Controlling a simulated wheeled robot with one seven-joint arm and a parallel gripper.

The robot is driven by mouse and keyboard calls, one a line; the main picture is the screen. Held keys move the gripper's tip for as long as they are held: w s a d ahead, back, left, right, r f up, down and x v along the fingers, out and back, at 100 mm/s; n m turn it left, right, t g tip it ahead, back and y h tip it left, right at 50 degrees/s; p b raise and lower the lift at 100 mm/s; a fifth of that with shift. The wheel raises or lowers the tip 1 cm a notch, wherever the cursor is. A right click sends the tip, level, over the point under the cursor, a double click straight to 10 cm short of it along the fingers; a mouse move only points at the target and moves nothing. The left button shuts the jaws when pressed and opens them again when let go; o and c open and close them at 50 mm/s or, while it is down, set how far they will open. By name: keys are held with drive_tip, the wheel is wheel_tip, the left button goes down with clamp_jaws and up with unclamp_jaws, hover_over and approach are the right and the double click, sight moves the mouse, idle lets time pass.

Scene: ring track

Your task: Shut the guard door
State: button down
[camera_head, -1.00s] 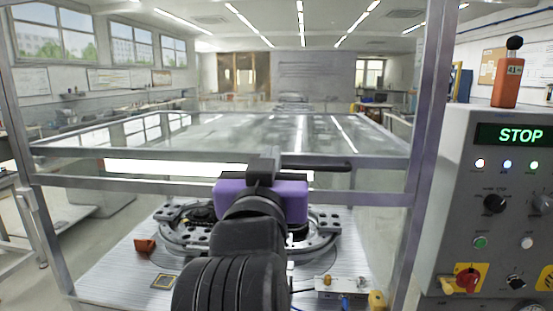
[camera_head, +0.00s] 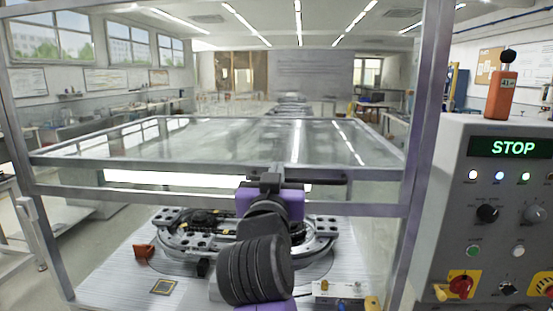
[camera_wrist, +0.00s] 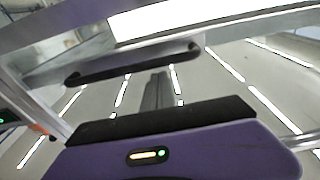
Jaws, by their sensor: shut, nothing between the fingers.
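The guard door (camera_head: 375,163) is a clear panel in a grey metal frame, seen nearly edge-on and reaching back from its front bar, above the ring track (camera_head: 320,236). A black bar handle (camera_head: 325,178) runs along its front edge and also shows in the wrist view (camera_wrist: 125,68). My gripper (camera_head: 268,176) is shut and empty, in front of the handle's left part, which it partly hides. In the wrist view its dark fingers (camera_wrist: 157,92) point toward the handle; I cannot tell whether they touch it.
Upright metal posts stand left (camera_head: 35,215) and right (camera_head: 415,130), joined by a crossbar (camera_head: 355,206) below the door. A control console (camera_head: 450,220) reading STOP stands at the right.

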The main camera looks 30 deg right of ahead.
drive_tip(key=shift+s+f, duration=0.1)
drive_tip(key=shift+f, duration=0.25)
wheel_tip(320, 180, down, 42)
drive_tip(key=b, duration=3.5)
drive_tip(key=shift+f+b, duration=0.15)
drive_tip(key=shift+b, duration=0.15)
drive_tip(key=shift+f, duration=0.2)
wheel_tip(320, 180, up, 5)
drive_tip(key=p, duration=0.4)
drive_tip(key=v, duration=0.9)
drive_tip(key=shift+s, duration=0.15)
drive_tip(key=shift+a, duration=0.15)
